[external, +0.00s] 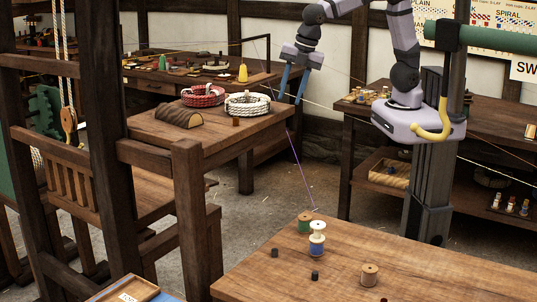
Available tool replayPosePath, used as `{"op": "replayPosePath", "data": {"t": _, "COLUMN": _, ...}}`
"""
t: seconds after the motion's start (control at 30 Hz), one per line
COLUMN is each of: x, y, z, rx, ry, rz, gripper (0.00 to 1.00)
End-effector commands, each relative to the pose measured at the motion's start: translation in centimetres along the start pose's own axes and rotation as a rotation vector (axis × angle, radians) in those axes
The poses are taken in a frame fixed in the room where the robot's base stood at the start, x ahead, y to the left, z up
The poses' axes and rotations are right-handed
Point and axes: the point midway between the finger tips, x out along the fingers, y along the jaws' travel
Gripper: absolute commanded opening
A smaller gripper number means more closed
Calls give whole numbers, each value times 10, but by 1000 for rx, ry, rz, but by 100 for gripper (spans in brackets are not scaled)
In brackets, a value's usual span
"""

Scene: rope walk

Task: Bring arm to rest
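My gripper (290,99) hangs in the air at the upper middle of the external view, pointing down. Its two blue fingers are apart, and I see nothing between them. It appears beside the right end of the small wooden table (262,132) in the picture; its exact distance from that table cannot be told. My arm reaches left from its base on the grey column, and its upper part is cut off by the top edge.
The small table bears a red coil (203,95), a white rope coil (247,104) and a brown grooved block (179,115). Several spools, including a blue one (317,243), stand on the front table (440,278). A thin purple line (300,170) runs down between the tables.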

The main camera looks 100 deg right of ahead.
Motion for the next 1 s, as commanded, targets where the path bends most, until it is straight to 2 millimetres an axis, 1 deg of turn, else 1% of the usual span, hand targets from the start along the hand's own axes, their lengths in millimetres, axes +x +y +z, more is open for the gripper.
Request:
{"op": "replayPosePath", "data": {"t": 0.03, "x": 3, "y": -14, "z": 11, "rx": 110, "ry": -6, "rz": -10, "gripper": 33}}
{"op": "replayPosePath", "data": {"t": 0.1, "x": 10, "y": -31, "z": 23, "rx": 266, "ry": -14, "rz": -21, "gripper": 33}}
{"op": "replayPosePath", "data": {"t": 0.27, "x": 23, "y": -70, "z": 48, "rx": 601, "ry": -34, "rz": -41, "gripper": 33}}
{"op": "replayPosePath", "data": {"t": 0.37, "x": 35, "y": -100, "z": 64, "rx": 806, "ry": -52, "rz": -59, "gripper": 33}}
{"op": "replayPosePath", "data": {"t": 0.4, "x": 43, "y": -114, "z": 70, "rx": 893, "ry": -63, "rz": -74, "gripper": 33}}
{"op": "replayPosePath", "data": {"t": 0.5, "x": 70, "y": -154, "z": 82, "rx": 1076, "ry": -98, "rz": -136, "gripper": 33}}
{"op": "replayPosePath", "data": {"t": 0.6, "x": 88, "y": -181, "z": 86, "rx": 1176, "ry": -126, "rz": -193, "gripper": 33}}
{"op": "replayPosePath", "data": {"t": 0.7, "x": 96, "y": -197, "z": 88, "rx": 1229, "ry": -142, "rz": -230, "gripper": 33}}
{"op": "replayPosePath", "data": {"t": 0.8, "x": 99, "y": -204, "z": 88, "rx": 1254, "ry": -150, "rz": -247, "gripper": 33}}
{"op": "replayPosePath", "data": {"t": 0.87, "x": 99, "y": -206, "z": 88, "rx": 1258, "ry": -152, "rz": -250, "gripper": 37}}
{"op": "replayPosePath", "data": {"t": 1.0, "x": 99, "y": -205, "z": 88, "rx": 1257, "ry": -152, "rz": -251, "gripper": 37}}
